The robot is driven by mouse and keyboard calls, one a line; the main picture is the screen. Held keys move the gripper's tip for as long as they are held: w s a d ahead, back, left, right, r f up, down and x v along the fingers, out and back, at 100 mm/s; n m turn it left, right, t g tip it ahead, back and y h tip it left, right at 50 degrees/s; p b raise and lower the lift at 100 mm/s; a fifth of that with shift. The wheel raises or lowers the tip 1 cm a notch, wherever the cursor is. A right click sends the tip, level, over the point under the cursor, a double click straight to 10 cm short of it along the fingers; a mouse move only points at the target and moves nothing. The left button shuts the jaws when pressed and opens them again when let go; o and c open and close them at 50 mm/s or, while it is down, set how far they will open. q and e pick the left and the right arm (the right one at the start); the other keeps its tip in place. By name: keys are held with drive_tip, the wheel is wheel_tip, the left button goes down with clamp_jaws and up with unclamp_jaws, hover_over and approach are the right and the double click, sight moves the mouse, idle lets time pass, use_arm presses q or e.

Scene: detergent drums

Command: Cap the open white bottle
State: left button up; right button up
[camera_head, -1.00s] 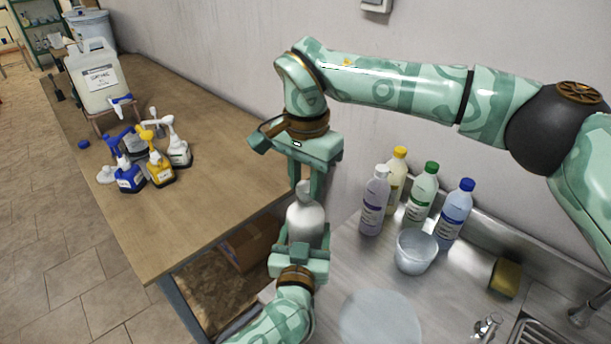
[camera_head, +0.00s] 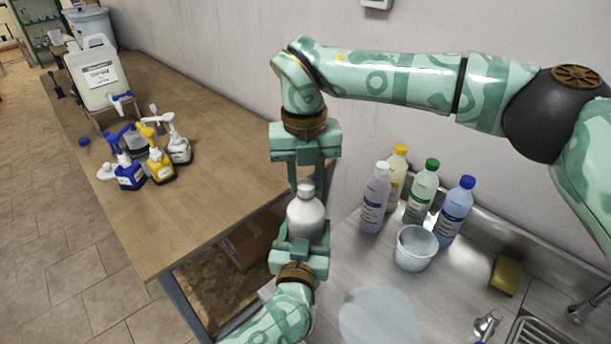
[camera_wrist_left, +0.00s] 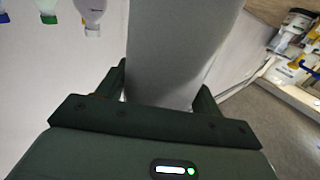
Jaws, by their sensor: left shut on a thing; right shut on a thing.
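The white bottle (camera_head: 306,218) is upright in the middle of the head view. My left gripper (camera_head: 300,248) is shut on its lower body from below; the left wrist view shows the bottle (camera_wrist_left: 178,55) large between the fingers. My right gripper (camera_head: 307,184) points down from above and is shut on a small white cap (camera_head: 306,188). The cap is in line with the bottle's neck and appears to sit on it. Whether the threads are engaged cannot be seen.
Several capped bottles (camera_head: 423,190) and a whitish cup (camera_head: 415,248) stand on the steel sink counter at right, with a sponge (camera_head: 506,275). The wooden table (camera_head: 205,215) at left holds spray bottles (camera_head: 155,160) and a large canister (camera_head: 98,78). A blue cap (camera_head: 84,142) lies there.

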drive_tip(key=m, duration=0.6)
drive_tip(key=shift+m, duration=0.3)
drive_tip(key=m, duration=0.6)
drive_tip(key=shift+d, duration=0.1)
drive_tip(key=m, duration=0.6)
drive_tip(key=shift+m, duration=0.4)
drive_tip(key=m, duration=0.6)
drive_tip(key=shift+m, duration=0.4)
drive_tip(key=o, duration=1)
wheel_tip(320, 180, up, 12)
